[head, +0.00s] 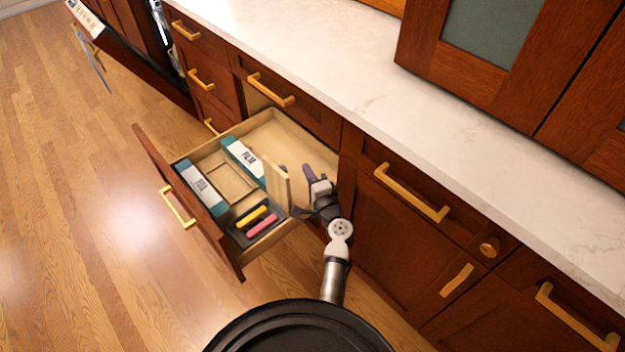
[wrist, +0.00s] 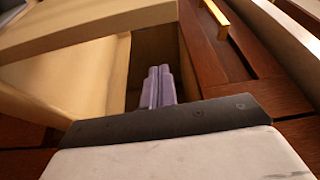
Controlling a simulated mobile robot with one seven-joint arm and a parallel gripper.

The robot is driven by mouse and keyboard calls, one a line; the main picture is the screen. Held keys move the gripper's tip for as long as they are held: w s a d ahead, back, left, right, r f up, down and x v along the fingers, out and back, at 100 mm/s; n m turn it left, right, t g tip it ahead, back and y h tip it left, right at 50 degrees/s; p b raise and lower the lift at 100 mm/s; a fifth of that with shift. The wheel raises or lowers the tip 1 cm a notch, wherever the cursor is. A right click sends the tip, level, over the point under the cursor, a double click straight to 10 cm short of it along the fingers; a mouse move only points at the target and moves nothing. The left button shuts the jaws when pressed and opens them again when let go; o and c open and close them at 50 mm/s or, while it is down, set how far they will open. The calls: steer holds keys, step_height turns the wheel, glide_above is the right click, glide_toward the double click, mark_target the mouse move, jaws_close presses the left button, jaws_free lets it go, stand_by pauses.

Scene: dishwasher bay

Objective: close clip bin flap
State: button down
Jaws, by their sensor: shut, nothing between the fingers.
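The clip bin is a dark compartment (head: 240,237) at the front right corner of the open drawer in the head view. A yellow clip (head: 250,217) and a pink clip (head: 262,225) lie in it. A pale wooden panel, apparently its flap (head: 276,184), stands upright at the bin's back edge. My gripper (head: 308,172) is over the drawer's right side, to the right of the panel and apart from it in the picture. Its purple fingers also show pressed together and empty in the wrist view (wrist: 158,86). Pale wooden surfaces lie left of them there; which is the flap, I cannot tell.
The drawer (head: 150,165) is pulled out. Two teal-and-white boxes (head: 201,188) (head: 243,158) lie in it, with an empty wooden compartment (head: 231,181) between them. The counter (head: 330,75) runs above the cabinets, and the wooden floor at left is clear.

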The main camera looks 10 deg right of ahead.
mark_target(286, 171)
steer(key=a, duration=0.1)
steer(key=w+a+p, duration=0.1)
steer(key=a, duration=0.1)
steer(key=a+p, duration=0.1)
steer(key=shift+w+a, duration=0.2)
steer(key=shift+w, duration=0.15)
steer(key=shift+s+a+f+b, duration=0.1)
steer(key=shift+f+b, duration=0.05)
steer(key=shift+b, duration=0.2)
steer(key=s+a+n+b, duration=0.1)
steer(key=b, duration=0.2)
steer(key=shift+a+f, duration=0.1)
steer(key=s+a+n+b, duration=0.1)
steer(key=b, duration=0.2)
steer(key=s+a+n+t+y+b, duration=0.1)
steer(key=a+n+b, duration=0.1)
steer(key=b, duration=0.1)
steer(key=shift+s+a+b, duration=0.2)
steer(key=shift+b, duration=0.15)
steer(key=s+a+f+b, duration=0.1)
steer(key=s+a+b, duration=0.2)
steer(key=a, duration=0.2)
steer(key=shift+s+n, duration=0.35)
steer(key=shift+n, duration=0.05)
steer(key=shift+a, duration=0.1)
